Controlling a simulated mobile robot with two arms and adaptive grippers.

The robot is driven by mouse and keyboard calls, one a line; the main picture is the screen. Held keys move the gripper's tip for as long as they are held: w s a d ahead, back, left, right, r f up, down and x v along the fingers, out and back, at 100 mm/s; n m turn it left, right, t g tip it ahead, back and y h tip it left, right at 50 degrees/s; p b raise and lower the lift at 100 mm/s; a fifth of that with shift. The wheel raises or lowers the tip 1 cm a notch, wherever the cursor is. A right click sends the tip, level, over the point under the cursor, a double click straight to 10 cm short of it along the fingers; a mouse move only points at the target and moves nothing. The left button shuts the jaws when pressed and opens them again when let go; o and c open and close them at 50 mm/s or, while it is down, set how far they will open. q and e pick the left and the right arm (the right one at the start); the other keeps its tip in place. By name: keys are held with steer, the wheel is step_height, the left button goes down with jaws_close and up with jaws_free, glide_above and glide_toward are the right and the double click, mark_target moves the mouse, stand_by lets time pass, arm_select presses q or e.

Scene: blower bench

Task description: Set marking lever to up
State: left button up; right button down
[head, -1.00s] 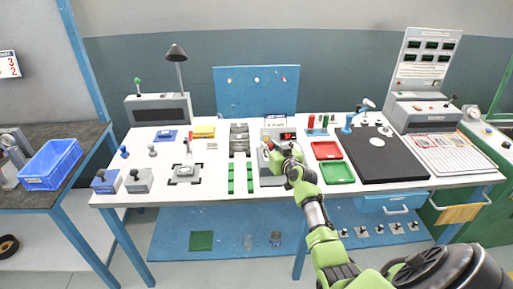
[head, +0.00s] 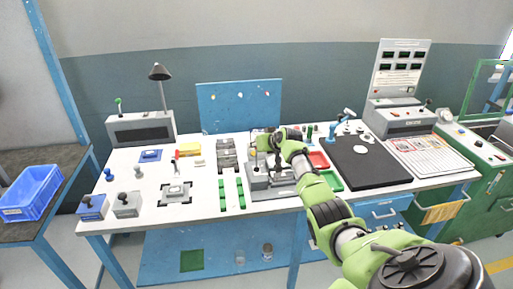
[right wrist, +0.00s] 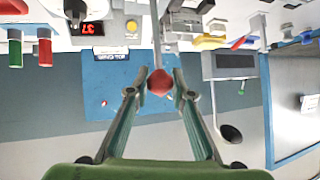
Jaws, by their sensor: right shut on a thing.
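A lever with a red ball knob (right wrist: 159,82) shows in the right wrist view, on a thin grey rod that runs straight to the picture's top edge. My right gripper (right wrist: 160,84) has its two fingers shut on this knob, one on each side. In the head view my right gripper (head: 264,142) is over the grey station (head: 258,183) at the bench's middle, and my wrist hides the knob and most of the rod. My left gripper is not in view.
Green rails (head: 222,194) lie left of the station. A red-handled fixture (head: 176,192) stands further left, and a black mat (head: 366,165) lies to the right. The blue board (head: 238,104) and the lamp (head: 159,73) are behind.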

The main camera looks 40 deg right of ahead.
steer(key=shift+d+r, duration=0.1)
steer(key=shift+r, duration=0.05)
steer(key=c, duration=2)
jaws_free()
steer(key=shift+o, duration=1.1)
steer(key=shift+w+f, duration=0.1)
steer(key=shift+f, duration=0.1)
steer(key=shift+v, duration=0.8)
steer(key=v, duration=1)
